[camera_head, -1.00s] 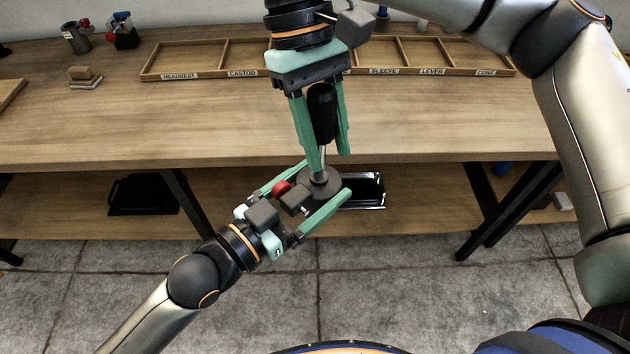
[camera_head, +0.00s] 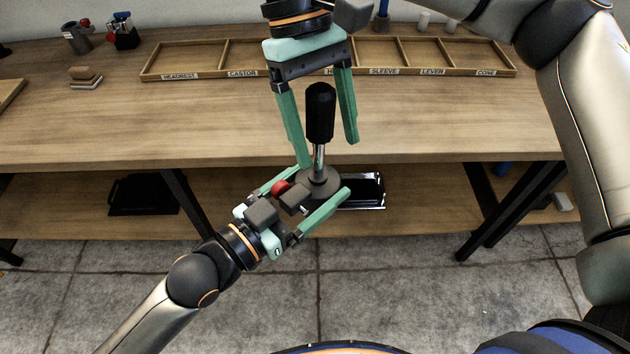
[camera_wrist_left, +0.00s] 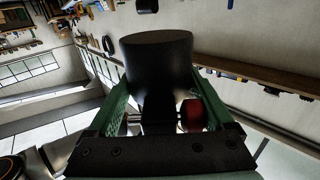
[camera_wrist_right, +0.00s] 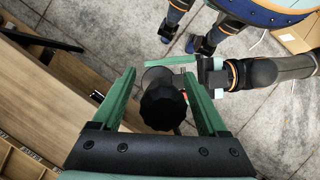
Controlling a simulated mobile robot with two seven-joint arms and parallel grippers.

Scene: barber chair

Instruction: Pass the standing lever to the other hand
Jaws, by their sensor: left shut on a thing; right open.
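The lever (camera_head: 320,114) stands upright, with a black handle, a metal shaft and a round dark base. My left gripper (camera_head: 310,204) is the lower one and is shut on the lever's base, holding it in the air in front of the bench. The base fills the middle of the left wrist view (camera_wrist_left: 158,62). My right gripper (camera_head: 328,152) points down from above, open, with its fingers on either side of the handle and shaft and apart from the handle. In the right wrist view the handle (camera_wrist_right: 163,106) shows end-on between the two fingers.
A wooden bench (camera_head: 440,125) spans the view, with a labelled compartment tray (camera_head: 207,75) at its back. A sanding-block-like item (camera_head: 86,77) and a metal cup (camera_head: 75,38) stand at the left. Dark trays lie on the lower shelf (camera_head: 265,222). Grey floor lies in front.

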